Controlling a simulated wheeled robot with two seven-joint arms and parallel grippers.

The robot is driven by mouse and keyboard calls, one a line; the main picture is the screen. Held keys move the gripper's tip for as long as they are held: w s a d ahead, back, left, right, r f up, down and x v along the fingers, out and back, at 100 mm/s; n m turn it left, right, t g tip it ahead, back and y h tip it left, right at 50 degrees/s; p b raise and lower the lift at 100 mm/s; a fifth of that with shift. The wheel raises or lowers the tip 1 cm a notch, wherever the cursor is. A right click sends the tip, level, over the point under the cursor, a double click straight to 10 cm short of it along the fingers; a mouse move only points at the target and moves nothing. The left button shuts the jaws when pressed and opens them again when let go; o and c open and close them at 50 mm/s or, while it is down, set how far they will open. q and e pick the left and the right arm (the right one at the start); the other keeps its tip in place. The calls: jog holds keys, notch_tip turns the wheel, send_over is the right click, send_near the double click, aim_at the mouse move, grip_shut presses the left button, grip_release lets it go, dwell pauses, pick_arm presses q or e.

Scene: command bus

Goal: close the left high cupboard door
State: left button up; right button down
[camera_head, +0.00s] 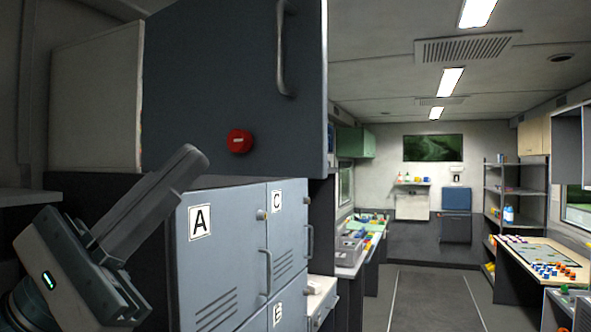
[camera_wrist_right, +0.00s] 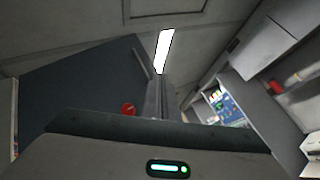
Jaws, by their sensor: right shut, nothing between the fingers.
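The high cupboard door (camera_head: 205,85) is a dark blue-grey panel at the upper left of the head view. It has a vertical metal handle (camera_head: 283,50) near its right edge and a round red piece (camera_head: 240,141) low on its face. The door fills the left of the right wrist view (camera_wrist_right: 80,85) too. How far it stands open I cannot tell. My right gripper (camera_head: 190,158) is shut and empty, pointing up and right below the door's lower left part. Whether it touches the door is unclear. My left gripper is out of view.
Grey lockers (camera_head: 235,225) marked A, C and E stand below the door, close to my right gripper. A pale panel (camera_head: 95,100) is left of the door. An aisle floor (camera_head: 430,300) runs clear between a left counter and a right desk (camera_head: 540,255).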

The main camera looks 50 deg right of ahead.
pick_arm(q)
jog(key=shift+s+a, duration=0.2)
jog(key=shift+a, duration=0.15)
pick_arm(e)
jog(key=s+t+y, duration=0.1)
jog(key=t+y, duration=0.1)
jog(key=t, duration=0.2)
jog(key=s+m+t+y, duration=0.1)
jog(key=s+t+y, duration=0.1)
jog(key=t, duration=0.2)
jog(key=s+d+m+t+y, duration=0.1)
jog(key=t+y, duration=0.2)
jog(key=t, duration=0.1)
jog(key=shift+s+r+t, duration=0.15)
jog(key=shift+r+t, duration=0.05)
jog(key=shift+t, duration=0.2)
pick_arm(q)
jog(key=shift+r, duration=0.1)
pick_arm(e)
jog(key=shift+d, duration=0.1)
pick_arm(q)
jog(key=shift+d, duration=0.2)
